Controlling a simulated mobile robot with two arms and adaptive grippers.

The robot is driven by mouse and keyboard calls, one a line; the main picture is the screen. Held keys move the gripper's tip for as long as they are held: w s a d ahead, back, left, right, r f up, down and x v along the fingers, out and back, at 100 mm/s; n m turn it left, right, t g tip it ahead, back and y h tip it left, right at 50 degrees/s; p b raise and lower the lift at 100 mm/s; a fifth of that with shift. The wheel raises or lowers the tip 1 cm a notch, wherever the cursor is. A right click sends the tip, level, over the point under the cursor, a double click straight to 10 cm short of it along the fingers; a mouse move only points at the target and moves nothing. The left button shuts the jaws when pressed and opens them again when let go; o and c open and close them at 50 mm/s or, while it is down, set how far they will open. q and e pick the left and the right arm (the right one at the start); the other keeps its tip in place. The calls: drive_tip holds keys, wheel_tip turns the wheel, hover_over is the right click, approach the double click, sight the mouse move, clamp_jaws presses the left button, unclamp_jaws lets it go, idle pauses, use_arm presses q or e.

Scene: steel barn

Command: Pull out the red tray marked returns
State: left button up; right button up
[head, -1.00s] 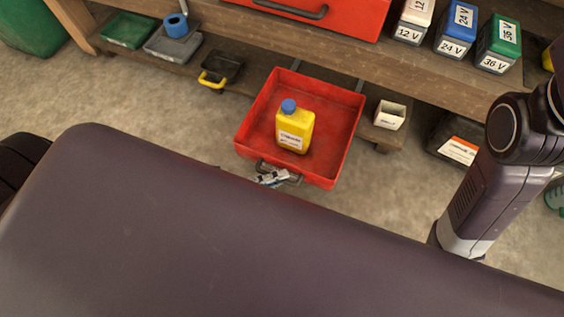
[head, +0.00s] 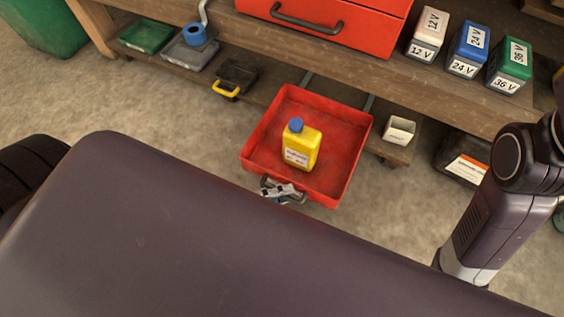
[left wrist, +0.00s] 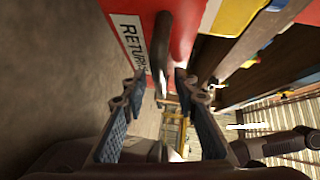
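The red tray (head: 262,126) stands out from under the workbench on two rails, with a yellow bottle (head: 302,147) with a blue cap upright in it. Its front shows in the left wrist view (left wrist: 187,50) with a white label (left wrist: 130,45) reading RETURNS, partly cut off. A dark handle (left wrist: 163,40) is on that front. My left gripper (head: 284,192) is at the handle in the head view. In the left wrist view its fingers (left wrist: 162,88) are apart, one on each side of the handle, with gaps showing. My right gripper is out of view.
The bench shelf holds a green tray (head: 147,36), a grey tray (head: 188,53), a black bin with yellow handle (head: 236,77) and a small white box (head: 398,131). A red drawer (head: 365,27) and several voltage-marked packs, including a blue one (head: 468,48), are above.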

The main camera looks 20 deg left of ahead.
use_arm(q)
drive_tip(key=shift+s+a, duration=0.1)
drive_tip(key=v, duration=1.1)
drive_tip(key=shift+s+a, duration=0.25)
drive_tip(key=shift+a, duration=0.05)
